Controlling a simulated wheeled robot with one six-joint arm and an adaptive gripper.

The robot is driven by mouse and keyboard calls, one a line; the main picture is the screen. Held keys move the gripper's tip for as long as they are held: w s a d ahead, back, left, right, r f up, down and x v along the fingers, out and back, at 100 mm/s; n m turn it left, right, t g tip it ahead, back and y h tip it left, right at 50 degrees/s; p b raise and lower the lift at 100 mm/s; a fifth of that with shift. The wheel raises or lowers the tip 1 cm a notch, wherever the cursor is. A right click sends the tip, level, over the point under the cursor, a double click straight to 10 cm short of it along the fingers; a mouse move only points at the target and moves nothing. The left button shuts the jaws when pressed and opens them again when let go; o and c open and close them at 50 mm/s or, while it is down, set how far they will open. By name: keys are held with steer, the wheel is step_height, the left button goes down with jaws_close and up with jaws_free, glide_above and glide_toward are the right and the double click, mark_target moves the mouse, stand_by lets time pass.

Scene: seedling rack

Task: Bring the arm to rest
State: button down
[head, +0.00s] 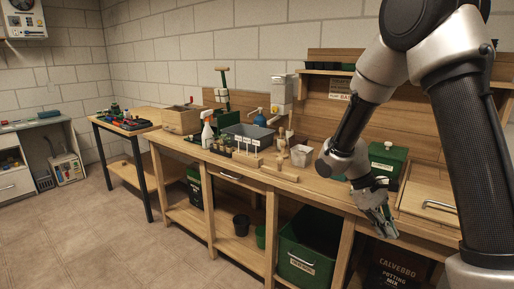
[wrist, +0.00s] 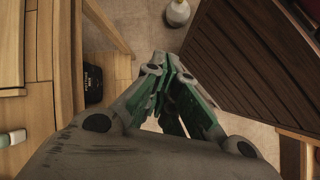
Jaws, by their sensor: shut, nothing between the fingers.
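My gripper (head: 383,222) hangs at the end of my folded arm, in front of the workbench's right part. Its fingers point down and are closed, with nothing held. In the wrist view my gripper (wrist: 172,125) shows its fingers drawn together at the tips. The wooden workbench (head: 335,192) runs behind and to the left of it. The gripper seems apart from the bench front, though the exact gap cannot be told.
On the bench stand a green box (head: 388,160), a white spray bottle (head: 207,131) and a grey tray (head: 247,134). A dark green bin (head: 305,262) sits underneath. In the wrist view a dark slatted surface (wrist: 255,65) lies at right. The floor (head: 110,235) at left is clear.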

steer(key=s+r+m+t+y, duration=0.2)
steer(key=s+r+m+t, duration=0.1)
steer(key=s+r, duration=0.4)
steer(key=s+r+m+t+y, duration=0.3)
steer(key=s+r+t, duration=0.2)
steer(key=r, duration=0.8)
steer(key=s, duration=0.3)
steer(key=shift+s+d+t, duration=0.15)
steer(key=shift+d+t, duration=0.25)
